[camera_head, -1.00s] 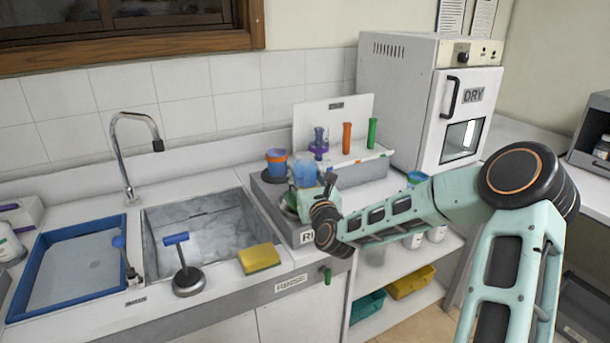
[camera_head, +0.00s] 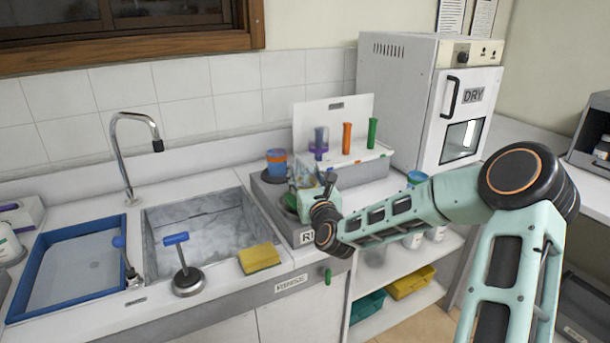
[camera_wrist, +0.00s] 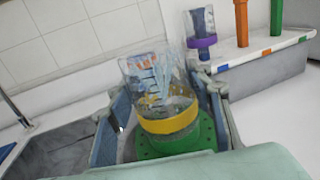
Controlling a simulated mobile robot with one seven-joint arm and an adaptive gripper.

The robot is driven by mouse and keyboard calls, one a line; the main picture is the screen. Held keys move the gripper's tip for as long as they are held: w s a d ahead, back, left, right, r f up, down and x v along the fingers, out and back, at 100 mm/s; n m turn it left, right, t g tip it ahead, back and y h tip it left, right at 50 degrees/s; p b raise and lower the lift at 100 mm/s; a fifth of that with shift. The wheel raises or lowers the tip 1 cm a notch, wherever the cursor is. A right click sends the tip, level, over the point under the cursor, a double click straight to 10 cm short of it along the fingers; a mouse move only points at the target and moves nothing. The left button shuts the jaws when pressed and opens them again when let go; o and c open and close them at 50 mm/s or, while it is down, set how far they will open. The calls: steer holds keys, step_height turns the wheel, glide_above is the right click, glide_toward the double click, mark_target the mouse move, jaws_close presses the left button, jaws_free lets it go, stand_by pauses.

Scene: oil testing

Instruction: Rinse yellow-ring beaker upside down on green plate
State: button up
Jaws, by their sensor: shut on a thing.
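The yellow-ring beaker (camera_wrist: 163,92) is clear glass with printed marks and a yellow band around its lower part in the wrist view. My gripper (camera_wrist: 165,118) is shut on it, one finger on each side. The beaker is over the green plate (camera_wrist: 150,152), which has small holes. I cannot tell whether it rests on the plate, nor surely which end is its mouth. In the head view the beaker (camera_head: 302,174) is small and partly hidden by my gripper (camera_head: 309,190). The green plate (camera_head: 290,200) shows at the left of my gripper.
A blue and orange vessel (camera_head: 277,162) stands on a dark disc behind. A rack (camera_head: 345,170) with purple, orange and green upright items is behind right. The sink (camera_head: 200,225), a yellow sponge (camera_head: 259,257) and a blue-handled lever (camera_head: 181,262) lie left. The DRY oven (camera_head: 430,95) stands right.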

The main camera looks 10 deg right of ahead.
mark_target(305, 161)
steer(key=shift+r+p, duration=2.05)
steer(key=shift+r, duration=1.25)
